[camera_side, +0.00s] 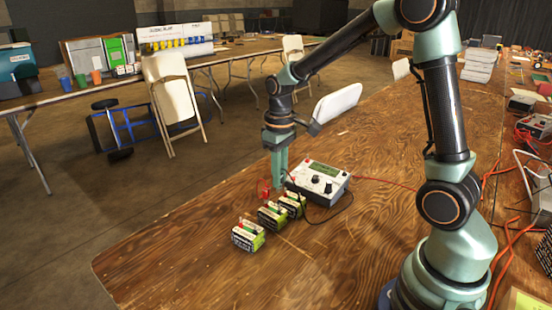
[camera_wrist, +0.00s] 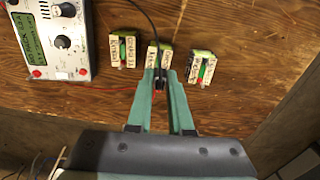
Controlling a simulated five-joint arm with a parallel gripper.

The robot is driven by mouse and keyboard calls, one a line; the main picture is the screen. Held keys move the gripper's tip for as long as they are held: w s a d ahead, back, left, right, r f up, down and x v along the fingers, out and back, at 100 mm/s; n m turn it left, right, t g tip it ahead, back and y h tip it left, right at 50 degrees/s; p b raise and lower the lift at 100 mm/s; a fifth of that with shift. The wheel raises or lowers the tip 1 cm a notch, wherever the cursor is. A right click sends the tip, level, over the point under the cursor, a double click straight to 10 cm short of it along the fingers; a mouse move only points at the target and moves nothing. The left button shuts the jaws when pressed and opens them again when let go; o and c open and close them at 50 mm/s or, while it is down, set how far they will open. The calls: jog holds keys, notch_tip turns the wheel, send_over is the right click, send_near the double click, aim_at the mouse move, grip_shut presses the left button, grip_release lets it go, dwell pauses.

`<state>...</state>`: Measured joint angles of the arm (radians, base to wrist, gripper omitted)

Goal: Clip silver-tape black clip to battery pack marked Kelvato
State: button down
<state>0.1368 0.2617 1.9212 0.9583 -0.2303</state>
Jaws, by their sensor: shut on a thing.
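My gripper (camera_side: 279,184) points down just behind the row of battery packs. In the wrist view its fingers (camera_wrist: 161,76) are shut on a black clip (camera_wrist: 160,84), whose black cable runs up past the middle pack. The silver tape cannot be made out. Three battery packs with pale labels and green parts stand in a row: the left pack (camera_wrist: 124,48), the middle pack (camera_wrist: 152,56) and the right pack (camera_wrist: 203,67). The clip is at the middle pack's near edge; I cannot tell whether they touch. The labels are too small to read surely, so I cannot tell which says Kelvato.
A grey charger box (camera_side: 320,182) with a green display and knobs stands beside the packs. A red piece (camera_side: 264,188) shows beside my fingers. A red lead (camera_side: 385,182) crosses the table at right. The wooden table (camera_side: 185,265) is bare at the front left.

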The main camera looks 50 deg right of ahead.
jog(key=shift+f, duration=2.7)
jog(key=shift+f, duration=0.2)
jog(key=c, duration=0.7)
grip_release()
jog(key=shift+c, duration=0.2)
jog(key=shift+o, duration=1)
jog(key=shift+r, duration=3.75)
